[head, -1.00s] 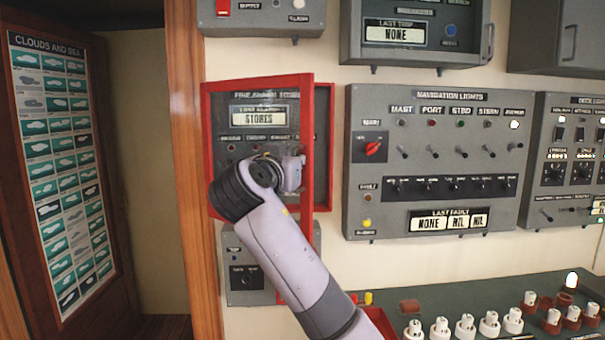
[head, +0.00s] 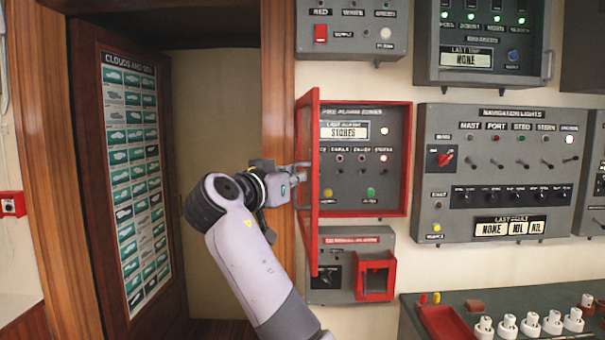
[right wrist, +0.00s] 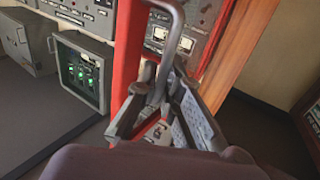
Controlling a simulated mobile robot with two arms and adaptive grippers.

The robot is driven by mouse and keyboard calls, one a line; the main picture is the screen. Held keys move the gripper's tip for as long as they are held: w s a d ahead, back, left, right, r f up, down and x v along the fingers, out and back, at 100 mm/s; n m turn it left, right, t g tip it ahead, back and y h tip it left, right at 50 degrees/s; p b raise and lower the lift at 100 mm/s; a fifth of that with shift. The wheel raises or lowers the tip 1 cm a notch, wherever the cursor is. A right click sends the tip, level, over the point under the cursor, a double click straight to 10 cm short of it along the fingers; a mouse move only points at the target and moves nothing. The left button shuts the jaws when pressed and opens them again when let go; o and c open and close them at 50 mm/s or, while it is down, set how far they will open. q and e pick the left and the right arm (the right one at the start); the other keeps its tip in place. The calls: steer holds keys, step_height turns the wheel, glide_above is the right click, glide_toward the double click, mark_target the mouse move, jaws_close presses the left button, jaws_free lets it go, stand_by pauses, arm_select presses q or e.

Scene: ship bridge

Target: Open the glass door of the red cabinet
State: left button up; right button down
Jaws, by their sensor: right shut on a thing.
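The red cabinet (head: 407,160) hangs on the wall in the head view, with the fire alarm panel inside it in plain sight. Its red-framed glass door (head: 309,240) is hinged on the left and stands swung out, seen nearly edge-on. My right gripper (head: 301,172) is at the door's outer left side, shut on the door handle (right wrist: 180,25). In the right wrist view the fingers (right wrist: 150,100) close around the metal handle bar beside the red door frame. The fingertips are small and partly hidden in the head view. My left gripper is not in view.
A grey panel with a small red box (head: 375,278) is below the cabinet. The navigation lights panel (head: 500,170) is to its right. A wooden post (head: 276,120) and a doorway are left of the door. A console with white knobs is at the lower right.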

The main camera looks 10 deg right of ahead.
steer(key=shift+w+a+r, duration=0.15)
steer(key=shift+w+a, duration=0.05)
steer(key=shift+a, duration=0.75)
steer(key=c, duration=2.1)
jaws_free()
steer(key=shift+o, duration=0.4)
steer(key=shift+d, duration=0.1)
